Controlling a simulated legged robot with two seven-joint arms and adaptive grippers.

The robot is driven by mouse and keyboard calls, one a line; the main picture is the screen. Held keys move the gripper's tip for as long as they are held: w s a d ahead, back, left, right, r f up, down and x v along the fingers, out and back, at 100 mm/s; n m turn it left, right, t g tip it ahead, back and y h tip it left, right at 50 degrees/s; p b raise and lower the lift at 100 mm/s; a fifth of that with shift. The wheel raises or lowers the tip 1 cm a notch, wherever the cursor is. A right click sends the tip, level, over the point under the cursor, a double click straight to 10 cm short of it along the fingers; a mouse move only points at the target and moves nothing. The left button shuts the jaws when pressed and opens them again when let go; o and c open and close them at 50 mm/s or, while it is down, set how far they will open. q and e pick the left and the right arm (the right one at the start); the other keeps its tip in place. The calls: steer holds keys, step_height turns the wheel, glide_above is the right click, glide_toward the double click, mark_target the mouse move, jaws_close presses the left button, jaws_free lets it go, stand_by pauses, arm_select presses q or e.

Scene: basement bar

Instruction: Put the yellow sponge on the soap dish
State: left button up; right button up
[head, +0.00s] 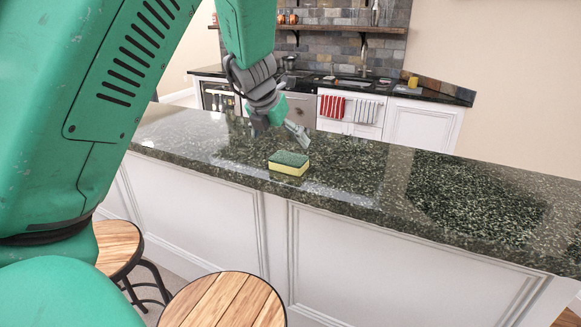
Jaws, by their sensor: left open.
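The yellow sponge (289,168), with a green top layer, lies flat on the dark speckled stone counter (410,190) near its front edge. My left gripper (279,132) comes down from above and is open. Its fingers are just above and behind the sponge in the picture, and nothing shows between them. I cannot make out a soap dish in this view. My right gripper is not in view.
Two wooden-topped stools (225,302) stand in front of the counter. Behind it is a back counter with a sink area, a small yellow item (413,82) and hanging towels (332,107). The counter right of the sponge is clear.

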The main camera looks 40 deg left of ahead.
mark_target(289, 158)
arm_select(q)
steer(key=x, duration=0.4)
steer(key=shift+w+a+f, duration=0.1)
steer(key=shift+a+f, duration=0.05)
steer(key=shift+w+a+f, duration=0.2)
steer(key=shift+a+f, duration=0.1)
steer(key=shift+f, duration=0.15)
steer(key=x, duration=0.4)
steer(key=shift+w+d+f+b, duration=0.15)
steer(key=shift+w+f+b, duration=0.05)
steer(key=shift+w+b, duration=0.2)
steer(key=shift+s+r, duration=0.1)
steer(key=c, duration=0.7)
